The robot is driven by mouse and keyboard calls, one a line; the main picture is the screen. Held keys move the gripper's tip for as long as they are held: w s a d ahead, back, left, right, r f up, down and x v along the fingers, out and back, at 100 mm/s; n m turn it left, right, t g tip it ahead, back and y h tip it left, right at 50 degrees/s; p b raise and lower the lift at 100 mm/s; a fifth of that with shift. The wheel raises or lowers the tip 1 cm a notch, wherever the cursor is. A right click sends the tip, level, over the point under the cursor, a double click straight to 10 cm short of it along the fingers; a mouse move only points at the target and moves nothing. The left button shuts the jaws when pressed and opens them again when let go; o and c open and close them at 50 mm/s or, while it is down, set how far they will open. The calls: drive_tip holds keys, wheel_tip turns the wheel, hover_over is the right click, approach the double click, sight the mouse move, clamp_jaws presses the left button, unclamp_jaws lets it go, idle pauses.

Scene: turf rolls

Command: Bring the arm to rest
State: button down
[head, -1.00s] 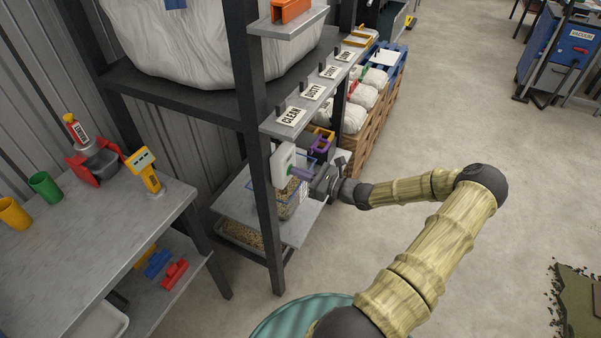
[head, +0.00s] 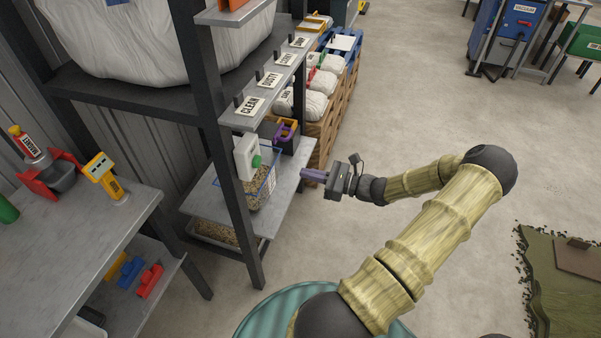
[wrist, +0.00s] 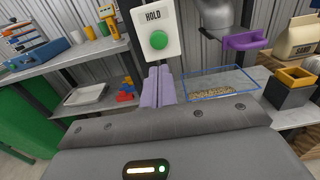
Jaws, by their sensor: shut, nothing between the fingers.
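My arm reaches out over the open floor in the head view. My gripper (head: 312,174) is shut and empty, its purple fingers pointing left toward the metal rack. In the wrist view my gripper (wrist: 157,86) shows its two fingers together, below a white box marked HOLD with a green button (wrist: 158,40). In the head view that HOLD box (head: 247,156) is on the rack's post, apart from the fingers. A clear blue-edged bin (head: 262,187) with grain-like bits stands on the shelf behind it.
The grey rack shelf (head: 285,195) is left of my gripper. A workbench (head: 75,240) with a yellow device (head: 104,178) and a red scoop-like stand stands at left. Wooden crates with white sacks (head: 313,105) stand behind. The floor to the right is clear up to a turf piece (head: 560,300).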

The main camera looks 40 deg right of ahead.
drive_tip(key=shift+w, duration=0.15)
idle(0.4)
drive_tip(key=s+a+r+n+g+h+p, duration=0.1)
drive_tip(key=s+a+n+g, duration=0.1)
drive_tip(key=a+n+g, duration=0.6)
drive_tip(key=s+a+r+n+g+p, duration=0.1)
drive_tip(key=s+a+n+g, duration=0.1)
drive_tip(key=a+n+g, duration=0.6)
drive_tip(key=s+a+r+n+t+h+p, duration=0.3)
drive_tip(key=a+r+n+h, duration=0.6)
drive_tip(key=r+n, duration=0.4)
drive_tip(key=shift+s+a+r+t, duration=0.3)
drive_tip(key=shift+s+a+r, duration=0.25)
drive_tip(key=shift+s, duration=0.35)
